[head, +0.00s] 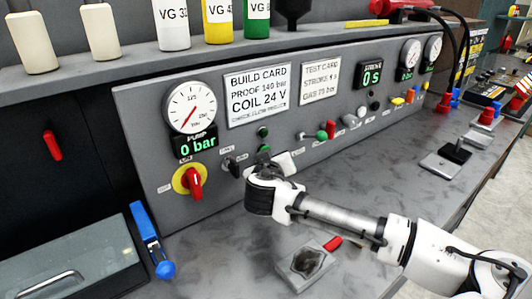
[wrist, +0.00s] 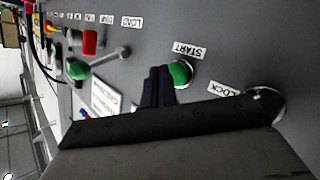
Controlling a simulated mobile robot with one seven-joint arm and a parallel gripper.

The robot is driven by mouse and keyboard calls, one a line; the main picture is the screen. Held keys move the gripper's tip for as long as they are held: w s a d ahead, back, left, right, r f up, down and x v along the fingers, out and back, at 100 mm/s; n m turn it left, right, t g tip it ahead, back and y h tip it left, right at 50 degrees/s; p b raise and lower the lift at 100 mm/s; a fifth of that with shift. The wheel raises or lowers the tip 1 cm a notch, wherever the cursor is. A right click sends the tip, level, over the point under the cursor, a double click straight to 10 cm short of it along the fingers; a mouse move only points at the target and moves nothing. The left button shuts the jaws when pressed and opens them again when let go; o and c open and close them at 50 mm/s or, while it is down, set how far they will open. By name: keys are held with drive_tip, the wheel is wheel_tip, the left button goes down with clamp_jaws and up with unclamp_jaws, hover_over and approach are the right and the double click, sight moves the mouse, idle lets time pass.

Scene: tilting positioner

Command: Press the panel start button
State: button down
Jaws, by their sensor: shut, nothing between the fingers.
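The green start button (wrist: 180,73) shows in the wrist view beside its START label (wrist: 190,50) on the grey panel (wrist: 215,25). My gripper (wrist: 158,88) is shut and empty, its dark fingertips right beside the button and overlapping its edge in the picture. I cannot tell whether they touch it or how deep it sits. In the head view my gripper (head: 264,159) is at the panel's lower middle, partly hiding the controls there.
The pump gauge (head: 190,107) stands above a 0 bar display (head: 197,144) and a red-and-yellow switch (head: 190,181). A green knob (head: 321,135) is to the right of my gripper. A small block (head: 307,262) lies on the bench below my arm; a blue-handled tool (head: 150,240) lies left.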

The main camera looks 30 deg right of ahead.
drive_tip(key=shift+w, duration=0.1)
idle(0.7)
drive_tip(key=shift+w, duration=0.35)
drive_tip(key=shift+w+a+b, duration=0.15)
drive_tip(key=shift+w+b, duration=0.2)
drive_tip(key=shift+w, duration=0.1)
idle(0.6)
drive_tip(key=shift+s, duration=0.9)
drive_tip(key=shift+s+d+b, duration=0.25)
drive_tip(key=shift+s+b, duration=0.05)
drive_tip(key=shift+s, duration=0.95)
drive_tip(key=shift+s+d+b, duration=0.2)
drive_tip(key=shift+s+b, duration=0.1)
drive_tip(key=shift+s, duration=0.9)
